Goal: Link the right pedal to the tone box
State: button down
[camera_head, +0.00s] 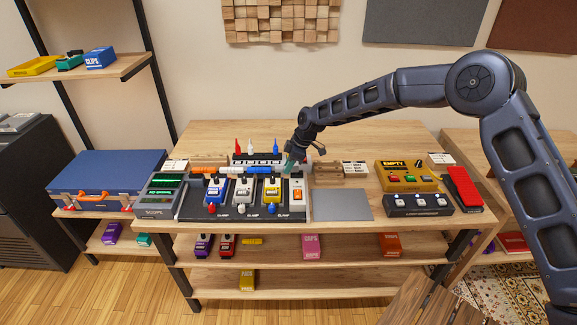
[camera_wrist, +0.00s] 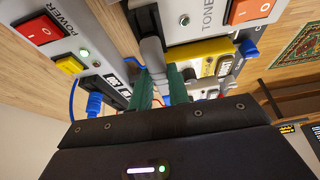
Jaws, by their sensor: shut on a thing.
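The tone box (camera_head: 297,195) is white with an orange switch and stands at the right end of the black pedalboard; in the wrist view it is at the top right (camera_wrist: 207,22). The right pedal (camera_head: 271,190) is yellow and stands just left of the tone box; its yellow body shows in the wrist view (camera_wrist: 208,53). My gripper (camera_head: 288,166) is behind these two. In the wrist view its green fingers (camera_wrist: 158,82) are shut on a grey plug (camera_wrist: 152,52), close to the yellow pedal and tone box. The fingers partly hide the plug, and I cannot tell whether it is seated.
A white pedal (camera_head: 243,190) and a blue pedal (camera_head: 215,190) stand further left. A power box (camera_wrist: 45,35) with a blue plug (camera_wrist: 95,103) is behind the row.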

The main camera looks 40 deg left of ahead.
jog(key=shift+f, duration=0.1)
dwell(0.3)
jog(key=c, duration=1.3)
grip_release()
jog(key=shift+o, duration=0.7)
jog(key=o, duration=0.3)
jog(key=shift+r, duration=0.2)
jog(key=shift+r, duration=3.35)
